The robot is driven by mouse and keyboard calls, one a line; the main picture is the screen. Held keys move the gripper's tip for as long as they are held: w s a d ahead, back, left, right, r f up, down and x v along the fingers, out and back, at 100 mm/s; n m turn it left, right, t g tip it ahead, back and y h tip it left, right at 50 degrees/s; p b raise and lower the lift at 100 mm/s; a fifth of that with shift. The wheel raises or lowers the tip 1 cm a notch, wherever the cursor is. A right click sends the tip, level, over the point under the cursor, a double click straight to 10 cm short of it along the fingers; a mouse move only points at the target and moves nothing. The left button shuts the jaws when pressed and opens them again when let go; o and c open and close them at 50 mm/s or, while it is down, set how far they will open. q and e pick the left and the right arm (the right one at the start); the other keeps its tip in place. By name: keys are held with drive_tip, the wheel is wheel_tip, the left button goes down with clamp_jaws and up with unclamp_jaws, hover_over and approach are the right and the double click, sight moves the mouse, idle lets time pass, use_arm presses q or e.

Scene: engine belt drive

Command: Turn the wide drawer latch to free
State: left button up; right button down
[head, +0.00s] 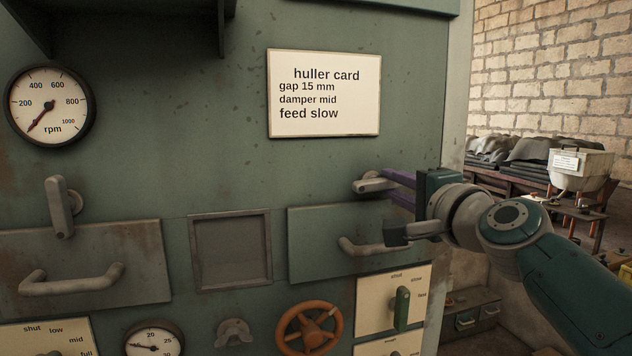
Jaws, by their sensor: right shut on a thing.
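A grey latch (370,184) sits on the green panel just above the right-hand drawer front (318,222). Its lever lies about level, pointing right. My right gripper (398,188), with purple fingers, comes in from the right and is shut on this latch; its fingers hide the lever's right end. Another grey latch (62,208) stands about upright at the left, over the top edge of the left-hand drawer front (90,262). Both drawers look shut. My left gripper is not in view.
The right drawer's bar handle (365,248) lies just below my right gripper. An orange handwheel (309,328) and a green lever (402,308) are lower down. A huller card (324,93) and an rpm gauge (48,105) are above. A framed recess (230,250) sits between the drawers.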

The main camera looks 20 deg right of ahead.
drive_tip(key=shift+f+m, duration=0.1)
drive_tip(key=shift+m, duration=0.4)
drive_tip(key=c, duration=0.8)
unclamp_jaws()
